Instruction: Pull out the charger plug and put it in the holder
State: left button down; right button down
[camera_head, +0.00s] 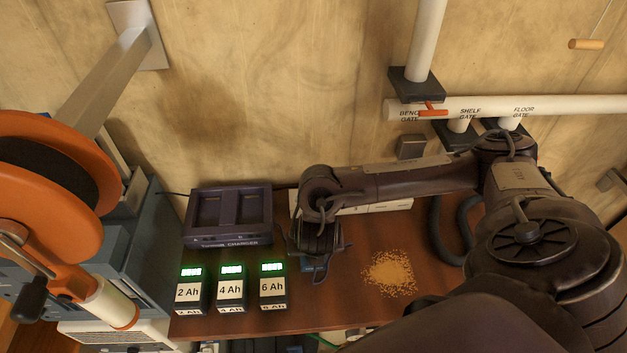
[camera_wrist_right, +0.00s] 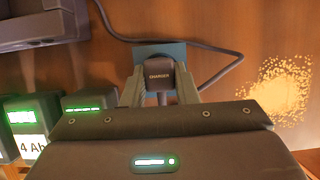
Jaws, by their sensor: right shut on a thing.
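The dark charger plug (camera_wrist_right: 158,76), labelled "CHARGER", sits between the two fingers of my right gripper (camera_wrist_right: 160,92) in the wrist view. The fingers are shut on it. A flat blue piece (camera_wrist_right: 176,50), perhaps the holder, lies directly behind the plug; I cannot tell whether they touch. A grey cord (camera_wrist_right: 222,48) loops around there. In the head view my right gripper (camera_head: 314,262) points down at the bench, with a bit of the blue piece showing below it; the plug is hidden there. A pale strip (camera_head: 378,206), perhaps the outlet strip, lies partly behind my arm. My left gripper is not in view.
The dark battery charger (camera_head: 228,216) stands at the bench's back left. Three batteries labelled 2 Ah (camera_head: 189,291), 4 Ah (camera_head: 231,289) and 6 Ah (camera_head: 272,287) stand in front of it. A sawdust pile (camera_head: 390,273) lies to the right. An orange reel (camera_head: 62,140) fills the left.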

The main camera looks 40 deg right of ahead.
jog(key=shift+f+b, duration=0.3)
jog(key=shift+f, duration=0.1)
dwell(1.1)
jog(key=c, duration=1.1)
grip_release()
jog(key=shift+r, duration=0.1)
jog(key=shift+o, duration=0.5)
jog(key=o, duration=0.4)
jog(key=shift+r+p, duration=0.15)
jog(key=shift+p, duration=0.15)
